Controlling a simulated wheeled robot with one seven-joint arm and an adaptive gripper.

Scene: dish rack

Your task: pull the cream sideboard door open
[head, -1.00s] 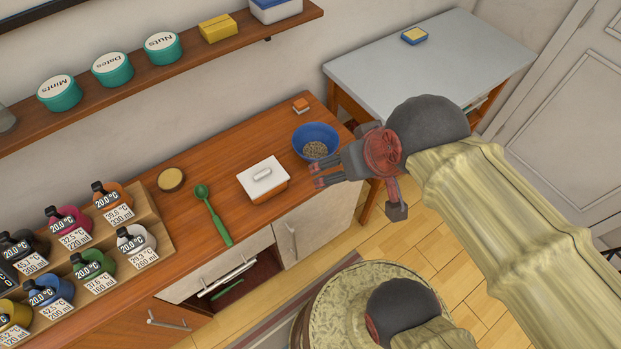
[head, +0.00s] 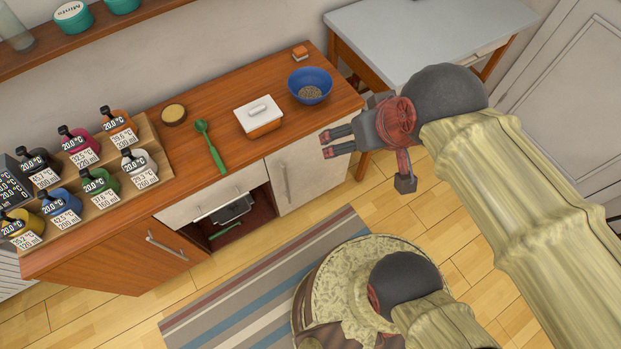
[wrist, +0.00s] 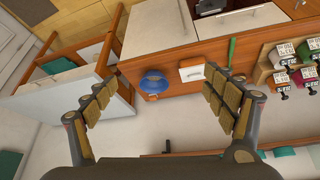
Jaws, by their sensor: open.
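The cream sideboard door (head: 305,180) is on the right end of the wooden sideboard (head: 222,168) and looks shut. Its upright metal handle (head: 285,183) is near its left edge. My gripper (head: 325,144) is open and empty, and in the head view its fingertips cover part of the door's upper right. It is apart from the handle, up and to the right of it. In the wrist view the cream door (wrist: 155,25) appears upside down at the top, beyond my open fingers (wrist: 162,84).
An open compartment (head: 255,215) is left of the door. A grey table (head: 420,30) stands behind my gripper. A striped rug (head: 240,295) lies in front.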

